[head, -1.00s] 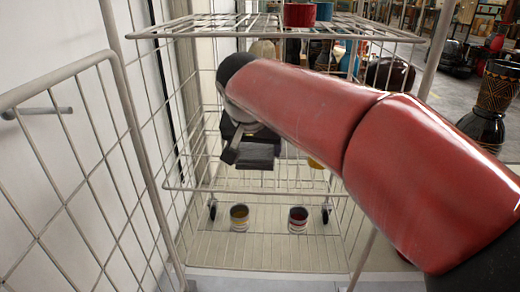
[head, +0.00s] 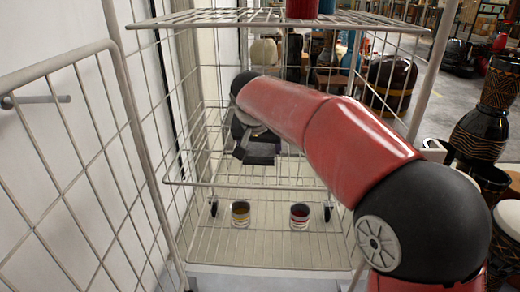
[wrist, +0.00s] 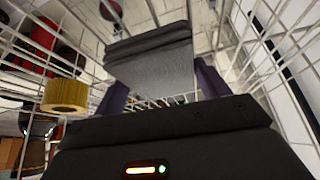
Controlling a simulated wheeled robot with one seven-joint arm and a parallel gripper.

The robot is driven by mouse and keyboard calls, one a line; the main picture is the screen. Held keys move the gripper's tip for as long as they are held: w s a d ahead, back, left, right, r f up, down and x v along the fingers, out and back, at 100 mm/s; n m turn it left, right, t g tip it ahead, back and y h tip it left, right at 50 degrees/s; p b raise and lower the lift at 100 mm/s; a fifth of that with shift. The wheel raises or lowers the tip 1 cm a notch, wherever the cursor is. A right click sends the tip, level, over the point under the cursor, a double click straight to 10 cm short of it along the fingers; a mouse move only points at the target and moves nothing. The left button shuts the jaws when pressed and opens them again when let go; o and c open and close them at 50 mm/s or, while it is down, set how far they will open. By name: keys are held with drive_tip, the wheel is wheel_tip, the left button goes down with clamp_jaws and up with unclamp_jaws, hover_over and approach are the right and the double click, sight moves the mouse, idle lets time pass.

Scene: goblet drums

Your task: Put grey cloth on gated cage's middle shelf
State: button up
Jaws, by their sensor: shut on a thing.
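The gated cage (head: 165,183) is a pale wire rack with its gate (head: 70,150) swung open at the left. Its middle shelf (head: 195,184) is a wire level between the top shelf and the bottom one. My arm reaches in through the open front. My gripper (wrist: 165,90) is inside the cage, around the middle shelf's level, and also shows in the head view (head: 258,150). It is shut on the grey cloth (wrist: 155,65), a folded dark grey piece between its fingers. In the head view the cloth is hard to tell from the dark gripper; whether it touches the shelf is unclear.
The top shelf (head: 200,18) is above my arm and bears a red can (head: 301,8). Two paint cans (head: 240,213) (head: 299,215) stand on the bottom level. A yellow cylinder (wrist: 65,95) is at the left in the wrist view. Drums (head: 480,130) stand outside to the right.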

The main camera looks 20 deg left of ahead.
drive_tip(key=shift+w+f, duration=0.2)
drive_tip(key=shift+f, duration=0.05)
drive_tip(key=o, duration=1)
drive_tip(key=shift+r, duration=0.25)
drive_tip(key=p+v, duration=0.2)
drive_tip(key=v, duration=0.9)
drive_tip(key=shift+s+r, duration=0.25)
drive_tip(key=shift+r, duration=0.05)
drive_tip(key=shift+d, duration=0.1)
